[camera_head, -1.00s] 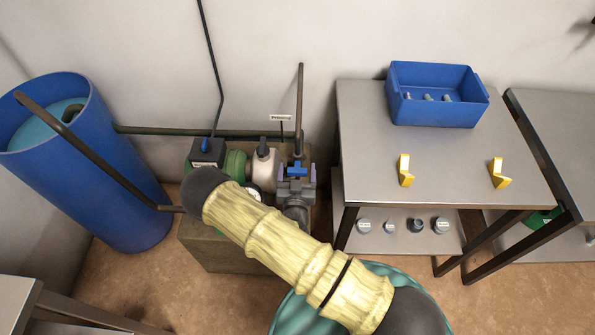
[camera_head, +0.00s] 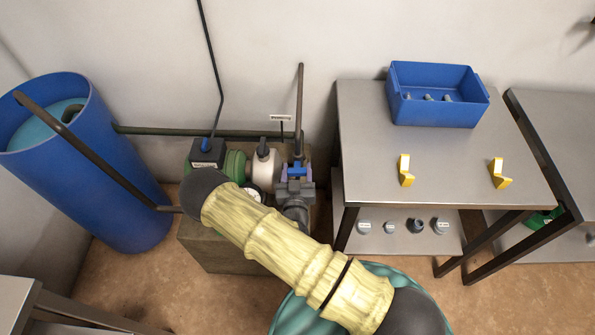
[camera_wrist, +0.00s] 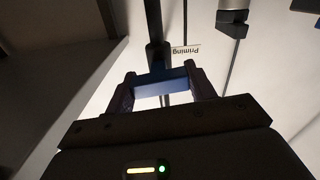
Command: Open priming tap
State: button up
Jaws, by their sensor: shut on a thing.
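The priming tap's blue handle (camera_head: 297,170) sits on the pipework at the right of the pump, below a thin upright pipe. My gripper (camera_head: 297,178) is shut on this handle, with a purplish finger at each side. In the wrist view, the blue handle (camera_wrist: 162,78) spans between the two fingertips of my gripper (camera_wrist: 161,86). A white label reading "Priming" (camera_wrist: 186,49) hangs behind it, upside down in that view. The tap's body is mostly hidden by my gripper.
The pump has a green body (camera_head: 235,165) and a black box (camera_head: 208,152) on a block (camera_head: 210,253). A blue barrel (camera_head: 120,190) stands left. A table (camera_head: 450,165) at right carries a blue bin (camera_head: 437,95) and two yellow brackets. My arm crosses in front of the pump.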

jog(key=n+b, duration=0.1)
jog(key=n, duration=0.2)
jog(key=shift+a+f+n, duration=0.1)
jog(key=shift+n, duration=0.3)
jog(key=n, duration=0.4)
jog(key=shift+n+b, duration=0.3)
jog(key=shift+b, duration=0.1)
jog(key=n+b, duration=0.1)
jog(key=n, duration=0.3)
jog(key=shift+n, duration=0.3)
jog(key=shift+f+n+b, duration=0.1)
jog(key=shift+n+b, duration=0.25)
jog(key=shift+n, duration=1.85)
jog(key=o, duration=1)
jog(key=shift+s, duration=0.15)
